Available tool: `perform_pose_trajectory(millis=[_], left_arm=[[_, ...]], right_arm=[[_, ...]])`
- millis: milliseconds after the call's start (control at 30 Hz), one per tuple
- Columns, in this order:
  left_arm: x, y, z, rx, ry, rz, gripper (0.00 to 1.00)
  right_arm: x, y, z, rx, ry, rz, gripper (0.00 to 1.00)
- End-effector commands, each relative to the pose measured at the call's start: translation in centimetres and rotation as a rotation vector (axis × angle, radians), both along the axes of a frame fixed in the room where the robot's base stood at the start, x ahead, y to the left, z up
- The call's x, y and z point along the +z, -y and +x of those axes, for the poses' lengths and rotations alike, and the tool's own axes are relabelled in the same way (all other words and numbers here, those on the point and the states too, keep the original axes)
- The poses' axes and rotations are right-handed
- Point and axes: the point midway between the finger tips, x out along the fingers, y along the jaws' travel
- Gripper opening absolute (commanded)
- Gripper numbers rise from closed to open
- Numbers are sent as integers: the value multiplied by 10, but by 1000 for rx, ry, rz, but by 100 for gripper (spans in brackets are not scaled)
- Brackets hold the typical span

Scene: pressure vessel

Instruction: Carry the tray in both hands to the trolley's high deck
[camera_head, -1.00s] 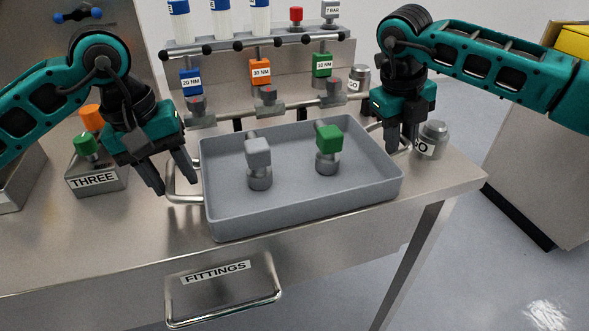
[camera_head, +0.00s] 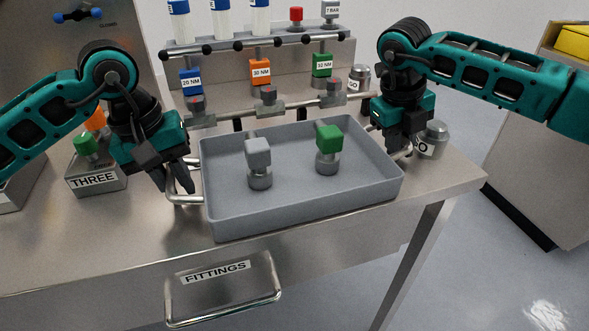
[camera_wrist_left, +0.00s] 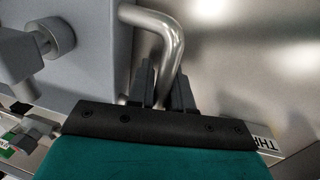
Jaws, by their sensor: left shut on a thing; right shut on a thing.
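The grey tray (camera_head: 300,205) rests on the steel bench and holds a grey-topped fitting (camera_head: 258,165) and a green-topped fitting (camera_head: 328,150), both upright. My left gripper (camera_head: 178,190) is shut on the tray's left handle (camera_head: 186,200). In the left wrist view my left gripper (camera_wrist_left: 163,85) has its fingers on either side of the bent metal handle (camera_wrist_left: 160,30). My right gripper (camera_head: 398,152) is shut on the tray's right handle, which is mostly hidden behind the fingers. The trolley's high deck cannot be made out for sure.
A block marked THREE (camera_head: 96,180) stands left of the tray. A steel weight (camera_head: 432,140) stands close to my right gripper. A rack with labelled valves (camera_head: 260,75) is behind the tray. The FITTINGS drawer handle (camera_head: 225,310) juts out in front. Open floor lies right of the bench.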

Motion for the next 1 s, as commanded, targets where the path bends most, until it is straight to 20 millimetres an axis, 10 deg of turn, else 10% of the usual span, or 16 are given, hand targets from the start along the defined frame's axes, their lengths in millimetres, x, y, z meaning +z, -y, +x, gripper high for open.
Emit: perform_pose_trajectory(millis=[1000], left_arm=[[42,0,1,1,4,-2,0]], right_arm=[[42,0,0,1,3,1,0]])
